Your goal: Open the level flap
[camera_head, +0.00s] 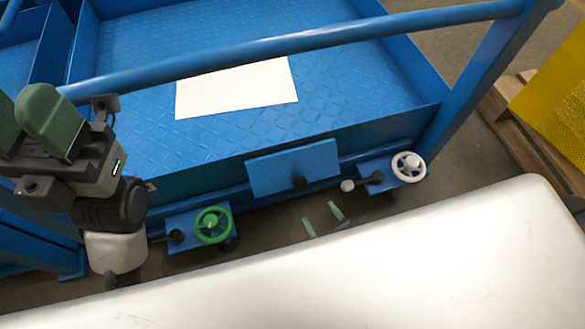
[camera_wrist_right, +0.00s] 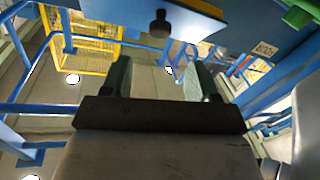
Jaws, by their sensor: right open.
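The level flap looks to be the blue rectangular panel (camera_head: 270,174) on the front side of the blue machine, with a dark knob (camera_head: 299,182) near its lower edge. I cannot tell its exact angle. In the right wrist view the panel (camera_wrist_right: 112,8) crosses the top, with its knob (camera_wrist_right: 160,22) hanging down. My right gripper (camera_head: 322,219) is open and empty, below the panel and apart from the knob. Its two fingers (camera_wrist_right: 157,80) stand apart in the wrist view. My left gripper (camera_head: 28,120) is at the far left, away from the panel; its jaw gap is unclear.
A green handwheel (camera_head: 213,224) is left of the panel, and a white handwheel (camera_head: 408,166) and a white ball knob (camera_head: 347,185) are to its right. A blue rail (camera_head: 300,41) crosses above the machine's bed. A white sheet (camera_head: 237,88) lies on the bed.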

